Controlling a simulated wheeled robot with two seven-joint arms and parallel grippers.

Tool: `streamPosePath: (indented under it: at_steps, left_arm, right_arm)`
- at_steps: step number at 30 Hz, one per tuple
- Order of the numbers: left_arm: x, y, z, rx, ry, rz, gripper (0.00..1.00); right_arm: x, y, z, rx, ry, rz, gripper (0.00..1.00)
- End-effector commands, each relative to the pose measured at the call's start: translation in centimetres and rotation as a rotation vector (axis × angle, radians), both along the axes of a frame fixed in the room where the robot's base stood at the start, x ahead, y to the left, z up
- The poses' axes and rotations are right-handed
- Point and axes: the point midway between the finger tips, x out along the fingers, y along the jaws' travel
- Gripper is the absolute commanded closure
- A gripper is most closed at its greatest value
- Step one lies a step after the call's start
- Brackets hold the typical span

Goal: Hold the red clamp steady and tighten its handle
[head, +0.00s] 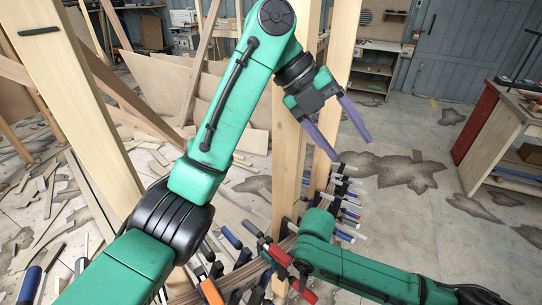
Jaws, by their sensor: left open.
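A red clamp (280,255) sits at the bottom centre on the curved wooden stringer, close beside my right arm. A second red piece (303,291) shows just below it, and I cannot tell if it belongs to the same clamp. The clamp's handle is not clear among the crowded clamps. My left gripper (350,148) is open and empty, with its two purple fingers apart.
Several clamps (345,212) with dark, blue and orange handles crowd along the stringer. Tall wooden posts (287,160) stand at the centre and left. A workbench (492,150) stands at the right. Scrap wood litters the floor at left; the stained floor at right is mostly clear.

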Motion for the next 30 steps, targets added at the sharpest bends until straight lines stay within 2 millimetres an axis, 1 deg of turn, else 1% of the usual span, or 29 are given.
streamPosePath:
  at_steps: [1, 2, 3, 5, 6, 8, 9, 12, 15, 18, 20, 23, 30]
  left_arm:
    - [1.3, 0.7, -3.4, 0.072, 0.055, 0.094, 0.30]
    - [2.0, 1.3, -5.5, 0.118, 0.085, 0.156, 0.30]
    - [2.8, 2.0, -8.2, 0.183, 0.124, 0.237, 0.30]
    - [3.7, 3.5, -12.4, 0.282, 0.172, 0.362, 0.30]
    - [4.1, 4.5, -15.2, 0.349, 0.197, 0.442, 0.30]
    - [4.4, 6.3, -19.1, 0.450, 0.223, 0.564, 0.30]
    - [4.4, 7.5, -21.5, 0.511, 0.229, 0.642, 0.30]
    - [4.1, 10.2, -26.1, 0.635, 0.216, 0.805, 0.30]
    - [3.7, 11.9, -28.7, 0.704, 0.191, 0.910, 0.30]
    - [3.6, 12.6, -29.7, 0.728, 0.178, 0.952, 0.30]
    - [3.5, 12.6, -30.3, 0.731, 0.179, 0.956, 0.30]
    - [3.5, 12.6, -31.9, 0.731, 0.180, 0.955, 0.30]
    - [3.5, 12.6, -37.6, 0.731, 0.180, 0.953, 0.30]
  right_arm:
    - [0.0, 0.0, 0.0, 0.000, 0.000, 0.000, 0.25]
    - [0.0, 0.0, 0.0, 0.000, 0.000, 0.000, 0.25]
    - [0.0, 0.0, 0.0, 0.000, 0.000, 0.000, 0.25]
    - [0.0, 0.0, 0.0, 0.000, 0.000, 0.000, 0.25]
    - [0.0, 0.0, 0.0, 0.000, 0.000, 0.000, 0.25]
    - [0.0, 0.0, 0.0, 0.000, 0.000, 0.000, 0.25]
    - [0.0, 0.0, 0.0, 0.000, 0.000, 0.000, 0.25]
    - [0.0, 0.0, 0.0, 0.000, 0.000, 0.000, 0.25]
    - [0.0, 0.0, 0.0, 0.000, 0.000, 0.000, 0.25]
    - [0.0, 0.0, 0.0, 0.000, 0.000, 0.000, 0.25]
    - [0.0, 0.0, 0.0, 0.000, 0.000, 0.000, 0.25]
    - [0.0, 0.0, 0.0, 0.000, 0.000, 0.000, 0.25]
    - [0.0, 0.0, 0.0, 0.000, 0.000, 0.000, 0.25]
